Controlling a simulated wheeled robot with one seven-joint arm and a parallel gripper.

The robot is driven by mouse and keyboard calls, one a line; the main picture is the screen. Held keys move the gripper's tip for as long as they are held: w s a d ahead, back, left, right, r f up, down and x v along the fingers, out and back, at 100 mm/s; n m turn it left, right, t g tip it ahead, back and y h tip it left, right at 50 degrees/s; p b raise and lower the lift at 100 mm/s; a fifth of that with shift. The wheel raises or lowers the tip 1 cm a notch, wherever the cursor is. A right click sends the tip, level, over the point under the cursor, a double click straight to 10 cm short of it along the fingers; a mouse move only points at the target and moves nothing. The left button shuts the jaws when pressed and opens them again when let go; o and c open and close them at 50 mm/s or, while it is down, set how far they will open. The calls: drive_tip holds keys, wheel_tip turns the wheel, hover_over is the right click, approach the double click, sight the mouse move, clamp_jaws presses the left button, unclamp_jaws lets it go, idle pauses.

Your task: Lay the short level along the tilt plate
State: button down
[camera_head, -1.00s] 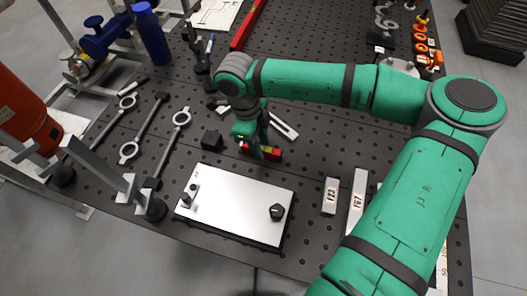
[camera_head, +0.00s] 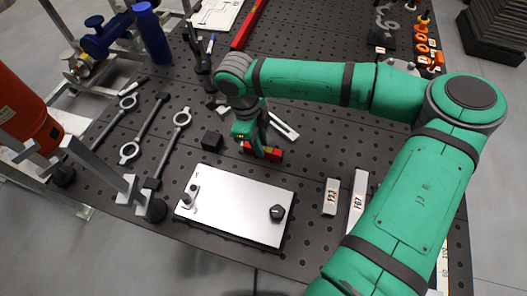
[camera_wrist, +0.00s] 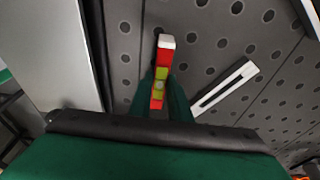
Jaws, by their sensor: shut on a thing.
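The short level is a small red bar with yellow-green vials and a pale end. In the head view the short level (camera_head: 272,154) is just behind the tilt plate, and in the wrist view the level (camera_wrist: 160,88) lies between the fingers. My gripper (camera_head: 256,150) is shut on it; the fingers also show in the wrist view (camera_wrist: 160,100). The tilt plate (camera_head: 235,205) is a flat silver plate with a dark knob at its right and a small fitting at its left. It also shows at the left of the wrist view (camera_wrist: 65,55). I cannot tell whether the level touches the table.
A black block (camera_head: 212,139) sits beside the plate's back edge. A slotted metal bar (camera_head: 284,126) lies behind the level. Labelled blocks (camera_head: 331,196) stand right of the plate. Several ring-ended rods (camera_head: 150,125) lie left. A long red level (camera_head: 247,25) lies at the back.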

drive_tip(key=shift+r, duration=0.1)
drive_tip(key=shift+s+d+v, duration=0.1)
drive_tip(key=shift+d+v, duration=0.1)
drive_tip(key=shift+v, duration=0.75)
drive_tip(key=shift+s+d+v, duration=0.1)
drive_tip(key=shift+d+v, duration=0.05)
drive_tip(key=shift+v, duration=0.85)
drive_tip(key=shift+d+v, duration=0.2)
drive_tip(key=shift+v, duration=0.75)
drive_tip(key=shift+r, duration=0.15)
